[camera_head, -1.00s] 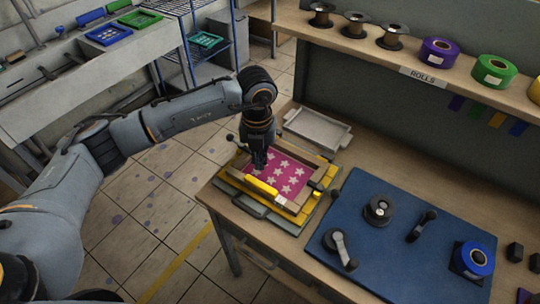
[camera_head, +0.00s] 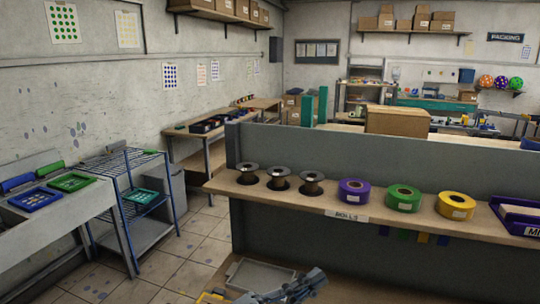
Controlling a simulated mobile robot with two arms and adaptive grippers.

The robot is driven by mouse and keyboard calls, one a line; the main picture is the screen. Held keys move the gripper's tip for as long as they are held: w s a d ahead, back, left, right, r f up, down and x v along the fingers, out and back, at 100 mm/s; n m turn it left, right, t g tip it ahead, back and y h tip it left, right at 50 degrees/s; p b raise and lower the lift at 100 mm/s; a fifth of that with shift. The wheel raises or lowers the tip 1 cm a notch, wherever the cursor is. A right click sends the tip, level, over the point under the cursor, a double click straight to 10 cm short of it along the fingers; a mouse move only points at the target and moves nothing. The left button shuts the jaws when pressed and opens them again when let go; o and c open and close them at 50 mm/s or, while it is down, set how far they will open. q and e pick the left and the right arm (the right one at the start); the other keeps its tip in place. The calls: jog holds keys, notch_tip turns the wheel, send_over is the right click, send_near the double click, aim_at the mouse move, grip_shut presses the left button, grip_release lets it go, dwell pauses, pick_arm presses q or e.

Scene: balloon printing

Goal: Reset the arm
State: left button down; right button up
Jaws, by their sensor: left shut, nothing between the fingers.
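My left gripper (camera_head: 314,277) shows at the bottom edge of the head view, pointing away and to the right. Its fingers are shut with nothing between them. Most of the left arm is out of the picture. The pale tray (camera_head: 240,270) on the workbench is just left of and behind the gripper, partly cut off by the lower edge. A small yellow corner of the printing frame (camera_head: 212,298) shows at the bottom. My right gripper is not in view.
A shelf (camera_head: 290,207) with black spools (camera_head: 278,178) and purple, green and yellow rolls (camera_head: 403,198) crosses in front. A blue wire rack (camera_head: 130,190) and a sink counter (camera_head: 50,225) stand left. Tiled floor (camera_head: 195,240) lies open between. Boxes (camera_head: 397,121) stand behind the partition.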

pick_arm(q)
jog(key=w+a+f+n+t+y, duration=0.25)
jog(key=a+n+t+y, duration=0.25)
jog(key=a+n+y, duration=0.25)
jog(key=w+a+f+n+t+y, duration=0.25)
jog(key=a+n+t+y, duration=0.35)
jog(key=n, duration=0.3)
jog(key=s+a+f+n+g+y, duration=0.4)
jog(key=a+f+n+g+y, duration=0.25)
jog(key=a+f, duration=0.55)
jog(key=s+a+f+n+g, duration=0.1)
jog(key=s+f+g, duration=0.5)
jog(key=s, duration=0.4)
jog(key=s+a+f+g, duration=0.1)
jog(key=s+f+g, duration=0.3)
jog(key=s+f, duration=0.55)
notch_tip(320, 180, down, 30)
jog(key=s+g+b, duration=0.2)
jog(key=s+b, duration=0.1)
jog(key=b, duration=0.1)
jog(key=s+a+f+b, duration=0.2)
jog(key=s+f, duration=1.4)
jog(key=f, duration=0.2)
jog(key=shift+s+a+f+g+b, duration=0.25)
jog(key=shift+g+b, duration=0.1)
